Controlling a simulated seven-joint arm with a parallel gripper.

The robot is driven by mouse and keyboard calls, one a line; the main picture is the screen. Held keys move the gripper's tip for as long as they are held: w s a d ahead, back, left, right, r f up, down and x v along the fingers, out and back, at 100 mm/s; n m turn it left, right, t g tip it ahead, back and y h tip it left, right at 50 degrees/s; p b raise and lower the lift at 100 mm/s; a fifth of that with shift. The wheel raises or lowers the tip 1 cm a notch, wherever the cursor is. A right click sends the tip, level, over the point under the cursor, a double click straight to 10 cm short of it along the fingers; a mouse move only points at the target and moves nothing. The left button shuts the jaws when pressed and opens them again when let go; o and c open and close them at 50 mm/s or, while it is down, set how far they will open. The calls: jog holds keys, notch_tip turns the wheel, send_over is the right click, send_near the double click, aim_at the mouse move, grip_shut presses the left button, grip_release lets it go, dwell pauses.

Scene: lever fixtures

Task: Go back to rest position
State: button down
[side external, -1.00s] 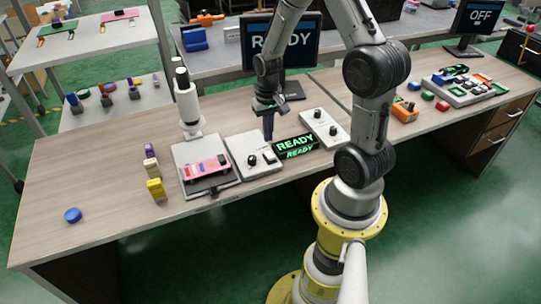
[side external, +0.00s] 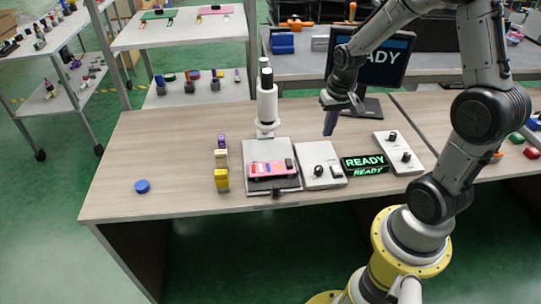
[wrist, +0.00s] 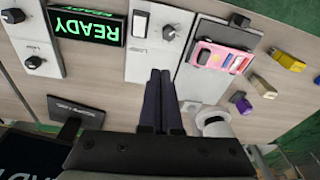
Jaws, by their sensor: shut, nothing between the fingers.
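My gripper (side external: 330,128) is shut and empty, its dark fingers pointing down. A second two-knob panel (side external: 398,153) lies right of the sign.
A pink block-like device (side external: 268,169) lies on a grey plate under a white upright instrument (side external: 266,105). Purple, white and yellow pieces (side external: 222,180) stand left of it, and a blue disc (side external: 142,187) farther left. A monitor (side external: 385,60) stands behind. The table's left part is mostly clear.

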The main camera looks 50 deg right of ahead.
jog(key=s+a+r+n+t, duration=0.35)
jog(key=a+r, duration=0.75)
jog(key=r, duration=0.4)
jog(key=s+a+n, duration=0.4)
jog(key=s, duration=0.6)
jog(key=shift+s+r+t+y, duration=0.2)
jog(key=shift+r+t+y, duration=0.05)
jog(key=shift+t+y, duration=0.15)
